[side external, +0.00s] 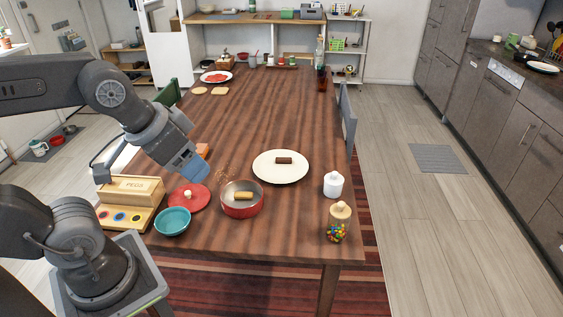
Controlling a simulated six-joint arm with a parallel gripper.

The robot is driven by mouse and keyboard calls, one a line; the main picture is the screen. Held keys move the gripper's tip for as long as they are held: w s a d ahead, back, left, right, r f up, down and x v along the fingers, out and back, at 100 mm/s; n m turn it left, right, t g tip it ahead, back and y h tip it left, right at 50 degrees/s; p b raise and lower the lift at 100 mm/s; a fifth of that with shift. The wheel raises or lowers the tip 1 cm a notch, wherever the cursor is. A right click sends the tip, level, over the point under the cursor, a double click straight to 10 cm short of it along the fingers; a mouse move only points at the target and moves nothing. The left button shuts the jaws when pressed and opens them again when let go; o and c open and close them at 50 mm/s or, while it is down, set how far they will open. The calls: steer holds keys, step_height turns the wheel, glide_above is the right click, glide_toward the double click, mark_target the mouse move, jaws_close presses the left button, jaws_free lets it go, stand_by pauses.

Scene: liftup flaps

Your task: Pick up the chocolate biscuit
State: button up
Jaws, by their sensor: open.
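A short dark brown roll, which looks like the chocolate biscuit (284,160), lies on its side on a white plate (281,174) in the middle of the near half of the table. My gripper (197,174) is to the left of the plate, above the table, and points down. It is open and apart from the biscuit. Its fingertips are small and hard to make out. I see nothing held between them.
A red pot (242,207) holding a tan roll stands left of the plate. A red lid (187,198), a teal bowl (173,222) and a wooden box (133,191) are near my gripper. A white jar (333,184) and a candy jar (336,232) stand right. The table's middle is clear.

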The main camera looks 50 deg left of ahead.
steer(key=o, duration=0.8)
